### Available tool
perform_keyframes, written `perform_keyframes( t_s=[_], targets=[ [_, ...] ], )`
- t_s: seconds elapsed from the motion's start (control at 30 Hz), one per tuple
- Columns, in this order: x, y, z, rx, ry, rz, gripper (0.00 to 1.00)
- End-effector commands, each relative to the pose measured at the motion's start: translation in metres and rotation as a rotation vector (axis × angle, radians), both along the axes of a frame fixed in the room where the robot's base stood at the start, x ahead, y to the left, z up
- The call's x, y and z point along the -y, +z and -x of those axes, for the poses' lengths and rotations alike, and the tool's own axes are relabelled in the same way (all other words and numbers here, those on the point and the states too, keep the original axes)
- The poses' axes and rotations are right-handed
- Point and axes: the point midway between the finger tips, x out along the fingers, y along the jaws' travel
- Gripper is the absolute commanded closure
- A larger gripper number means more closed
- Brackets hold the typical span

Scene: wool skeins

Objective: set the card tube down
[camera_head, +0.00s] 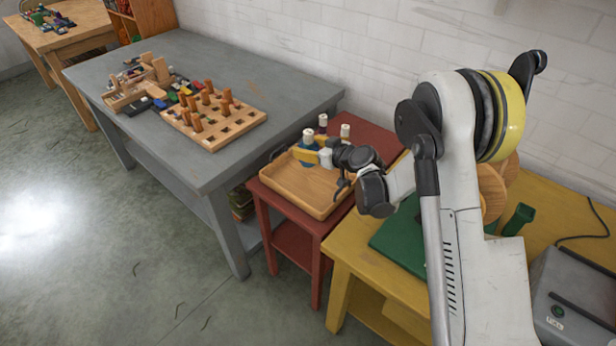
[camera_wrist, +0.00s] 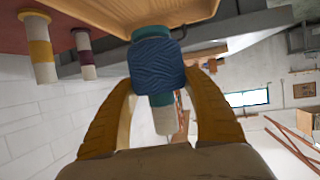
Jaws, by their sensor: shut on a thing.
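My gripper (camera_head: 310,155) is shut on the card tube, its yellow fingers on both sides of the blue wool wound round it. In the wrist view the gripper (camera_wrist: 159,82) has the blue skein (camera_wrist: 156,65) between its fingers, and the tube's pale end with a teal band (camera_wrist: 163,118) sticks out. In the head view the tube's pale top (camera_head: 308,135) points up, upright or nearly so, at the back of the wooden tray (camera_head: 318,209). I cannot tell whether its lower end touches the tray.
The tray sits on a red table (camera_head: 378,139). A grey table (camera_head: 200,60) with a peg board (camera_head: 237,128) stands left; a yellow table (camera_head: 565,209) stands right.

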Motion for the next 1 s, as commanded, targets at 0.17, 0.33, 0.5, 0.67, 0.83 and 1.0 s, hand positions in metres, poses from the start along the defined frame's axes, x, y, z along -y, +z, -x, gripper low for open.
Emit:
perform_keyframes(
  t_s=[0.17, 0.33, 0.5, 0.67, 0.83, 1.0],
  targets=[
    [0.0, -0.04, 0.0, 0.0, -0.001, 0.0, 0.68],
    [0.001, -0.057, 0.0, 0.0, -0.001, 0.0, 0.68],
    [0.001, -0.083, 0.0, 0.0, -0.001, 0.0, 0.68],
    [0.001, -0.085, 0.0, 0.0, -0.001, 0.0, 0.68],
    [0.001, -0.085, 0.0, 0.0, -0.001, 0.0, 0.68],
    [0.001, -0.087, 0.0, 0.0, -0.001, 0.0, 0.2]
  ],
)
